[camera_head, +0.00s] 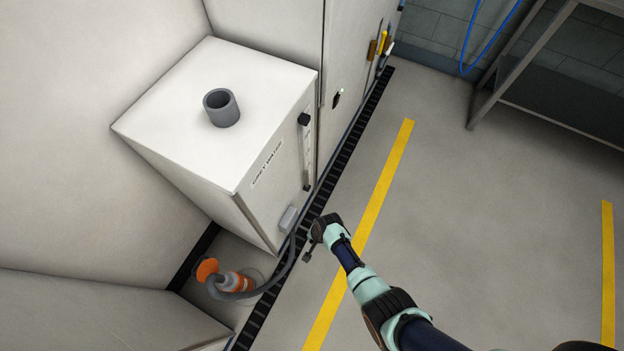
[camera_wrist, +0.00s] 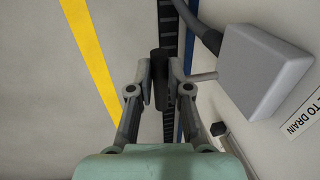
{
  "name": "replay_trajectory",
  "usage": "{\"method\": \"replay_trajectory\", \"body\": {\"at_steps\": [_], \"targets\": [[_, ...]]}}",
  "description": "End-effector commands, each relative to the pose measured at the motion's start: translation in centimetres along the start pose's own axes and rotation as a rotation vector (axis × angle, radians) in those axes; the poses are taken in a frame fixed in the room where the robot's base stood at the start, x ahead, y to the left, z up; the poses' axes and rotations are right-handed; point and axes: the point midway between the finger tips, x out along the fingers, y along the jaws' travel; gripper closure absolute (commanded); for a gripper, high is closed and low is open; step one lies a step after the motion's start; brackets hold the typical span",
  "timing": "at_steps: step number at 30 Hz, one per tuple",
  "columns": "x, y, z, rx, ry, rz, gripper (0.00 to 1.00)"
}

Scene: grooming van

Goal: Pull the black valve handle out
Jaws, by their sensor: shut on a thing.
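The black valve handle (camera_wrist: 160,78) is a short dark bar, upright in the wrist view. My gripper (camera_wrist: 160,82) has one finger on each side of it and is shut on it. A thin light stem (camera_wrist: 205,77) runs from beside the right finger to the grey valve box (camera_wrist: 266,72). In the head view my gripper (camera_head: 311,240) is just right of the grey valve box (camera_head: 288,218), low on the white grey-water cabinet (camera_head: 220,120). The handle's far side and its join to the stem are partly hidden by the fingers.
A dark hose (camera_head: 291,256) runs from the box down to an orange-and-white fitting (camera_head: 232,282). A black floor grate (camera_head: 345,155) runs along the cabinet. A yellow line (camera_head: 384,180) and clear grey floor lie to the right. A metal table (camera_head: 560,90) stands at upper right.

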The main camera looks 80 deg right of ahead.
Motion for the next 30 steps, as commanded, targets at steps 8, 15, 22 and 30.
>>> {"method": "replay_trajectory", "body": {"at_steps": [8, 15, 22, 30], "targets": [[0.1, -0.1, -0.1, 0.002, 0.002, -0.001, 0.67], [0.1, -0.1, -0.1, 0.002, 0.002, -0.001, 0.57], [-0.7, -0.1, -0.2, 0.002, 0.003, -0.003, 0.57], [-5.9, -0.1, -0.1, 0.002, 0.005, -0.004, 0.57]]}}
